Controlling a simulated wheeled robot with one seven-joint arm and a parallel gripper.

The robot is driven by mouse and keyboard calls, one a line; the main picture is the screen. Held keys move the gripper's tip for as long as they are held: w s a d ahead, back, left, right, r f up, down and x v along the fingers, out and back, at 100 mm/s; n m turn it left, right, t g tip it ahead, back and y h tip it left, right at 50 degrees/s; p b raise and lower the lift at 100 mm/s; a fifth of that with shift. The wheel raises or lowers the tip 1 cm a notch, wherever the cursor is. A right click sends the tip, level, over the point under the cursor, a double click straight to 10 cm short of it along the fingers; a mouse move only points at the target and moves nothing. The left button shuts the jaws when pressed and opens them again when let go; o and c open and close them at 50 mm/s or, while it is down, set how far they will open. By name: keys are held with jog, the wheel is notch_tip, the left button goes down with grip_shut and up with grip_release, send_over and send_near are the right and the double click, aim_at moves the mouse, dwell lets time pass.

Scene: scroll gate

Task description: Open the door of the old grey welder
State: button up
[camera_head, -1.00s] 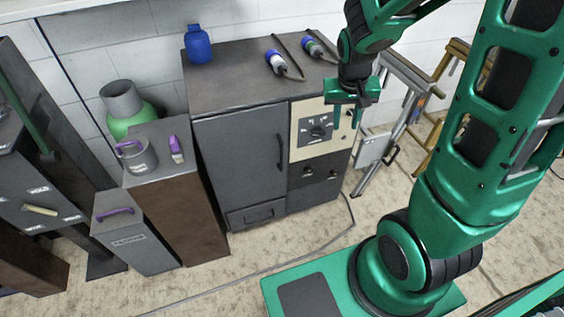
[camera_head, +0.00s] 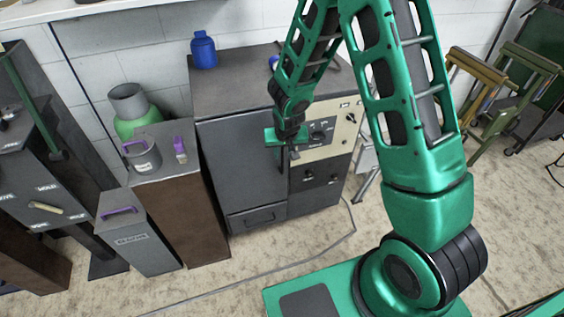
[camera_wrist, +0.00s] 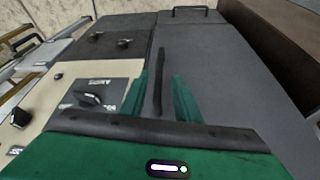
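The old grey welder (camera_head: 258,88) stands against the wall with its dark grey door (camera_head: 235,165) closed. The door's long black vertical handle is mostly behind my gripper (camera_head: 286,145) in the head view. In the wrist view the handle (camera_wrist: 159,85) shows between the two green fingers of my gripper (camera_wrist: 162,92). The fingers are apart, one on each side of the handle, with a visible gap to both. I cannot tell how far the fingertips are from the door (camera_wrist: 222,75) in depth.
The cream control panel (camera_head: 325,135) with knobs lies right of the door. A blue bottle (camera_head: 203,50) is on the welder's top. A cable lies on the open floor in front.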

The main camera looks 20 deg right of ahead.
aim_at(283, 159)
jog(key=x, duration=0.8)
jog(key=shift+w+d+f, duration=0.1)
jog(key=shift+f, duration=0.15)
grip_shut()
